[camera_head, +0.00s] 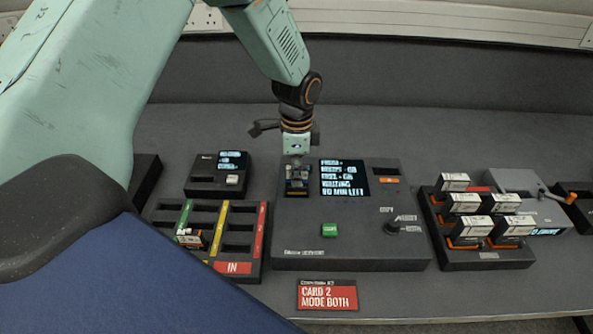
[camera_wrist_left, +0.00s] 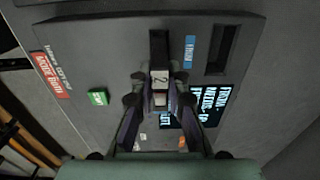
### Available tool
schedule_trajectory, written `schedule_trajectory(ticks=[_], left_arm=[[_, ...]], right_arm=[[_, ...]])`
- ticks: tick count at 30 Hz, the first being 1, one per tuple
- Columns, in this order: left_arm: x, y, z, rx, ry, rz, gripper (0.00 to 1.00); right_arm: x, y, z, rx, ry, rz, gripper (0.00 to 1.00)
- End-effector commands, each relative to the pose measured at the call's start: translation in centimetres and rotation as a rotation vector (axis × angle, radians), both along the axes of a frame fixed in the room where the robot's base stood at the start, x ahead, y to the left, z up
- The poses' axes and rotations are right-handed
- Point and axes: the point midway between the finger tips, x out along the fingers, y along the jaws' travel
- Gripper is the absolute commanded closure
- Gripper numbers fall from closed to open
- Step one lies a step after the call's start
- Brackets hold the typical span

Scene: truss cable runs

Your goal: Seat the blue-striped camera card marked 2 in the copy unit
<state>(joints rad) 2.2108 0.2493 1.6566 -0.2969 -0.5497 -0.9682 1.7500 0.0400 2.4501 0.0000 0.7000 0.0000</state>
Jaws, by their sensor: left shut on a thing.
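The copy unit (camera_head: 350,252) is a dark box in the middle of the bench with a lit screen (camera_head: 344,178), a green button (camera_head: 329,230) and a knob (camera_head: 393,227). My left gripper (camera_head: 297,172) is over its upper left part, pointing down. In the left wrist view, the gripper (camera_wrist_left: 159,92) is shut on a small card marked 2 (camera_wrist_left: 159,78), in line with a dark slot (camera_wrist_left: 159,45) beside a blue label. I cannot tell how deep the card sits in the slot. Its blue stripe is not clearly visible. My right gripper is not in view.
A red sign (camera_head: 327,295) reads "CARD 2 MODE BOTH". A striped tray (camera_head: 233,267) marked IN holds one card (camera_head: 189,237) at left. A small screen unit (camera_head: 217,175) stands behind it. A rack (camera_head: 487,258) of several white-topped blocks is at right. Another slot (camera_wrist_left: 222,50) appears empty.

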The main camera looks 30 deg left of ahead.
Motion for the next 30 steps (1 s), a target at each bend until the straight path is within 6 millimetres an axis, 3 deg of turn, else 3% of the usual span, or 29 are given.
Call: schedule_trajectory(ticks=[30], left_arm=[[-0.19, 0.14, -0.78, 0.0, 0.0, 0.0, 1.0]], right_arm=[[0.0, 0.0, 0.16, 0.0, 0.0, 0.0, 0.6]])
